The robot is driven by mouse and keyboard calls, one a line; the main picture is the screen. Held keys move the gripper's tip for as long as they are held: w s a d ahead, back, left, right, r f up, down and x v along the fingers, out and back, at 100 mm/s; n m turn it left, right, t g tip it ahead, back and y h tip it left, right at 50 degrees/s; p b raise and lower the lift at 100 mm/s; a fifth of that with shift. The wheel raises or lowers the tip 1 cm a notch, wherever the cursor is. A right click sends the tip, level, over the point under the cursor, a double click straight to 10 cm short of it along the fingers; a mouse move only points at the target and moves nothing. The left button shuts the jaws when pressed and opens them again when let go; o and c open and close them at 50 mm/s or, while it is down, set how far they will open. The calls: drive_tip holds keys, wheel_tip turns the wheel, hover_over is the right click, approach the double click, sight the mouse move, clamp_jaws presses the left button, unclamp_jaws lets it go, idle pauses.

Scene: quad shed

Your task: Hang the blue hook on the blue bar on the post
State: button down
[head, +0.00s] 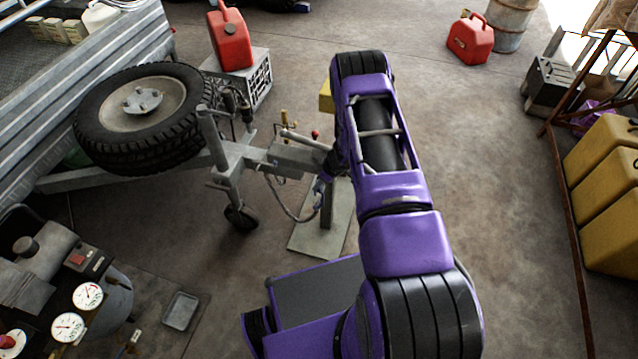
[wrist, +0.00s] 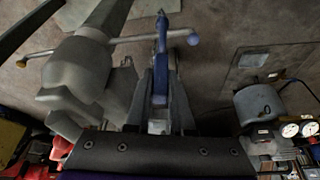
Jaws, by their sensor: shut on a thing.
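My gripper (wrist: 160,112) is shut on the blue hook (wrist: 160,78), which stands up between the fingers in the wrist view. The hook's far end overlaps the thin bar with the blue ball end (wrist: 191,39). I cannot tell whether the hook is around the bar or only in front of it. A bar with an orange ball end (wrist: 22,63) points left. In the head view, the post (head: 327,205) stands on a flat plate (head: 312,238), partly hidden by my arm. The gripper and hook are mostly hidden there.
The trailer's grey drawbar (head: 235,160) and spare wheel (head: 145,115) lie left of the post. A compressor with gauges (head: 90,295) stands at lower left, near a small tray (head: 180,310). Yellow containers (head: 605,190) stand at right. The floor between is clear.

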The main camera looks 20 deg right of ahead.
sight(319, 190)
drive_tip(key=shift+f, duration=2)
drive_tip(key=shift+c, duration=1.1)
unclamp_jaws()
drive_tip(key=shift+r, duration=0.1)
drive_tip(key=shift+r+p, duration=2.75)
drive_tip(key=shift+r, duration=1.7)
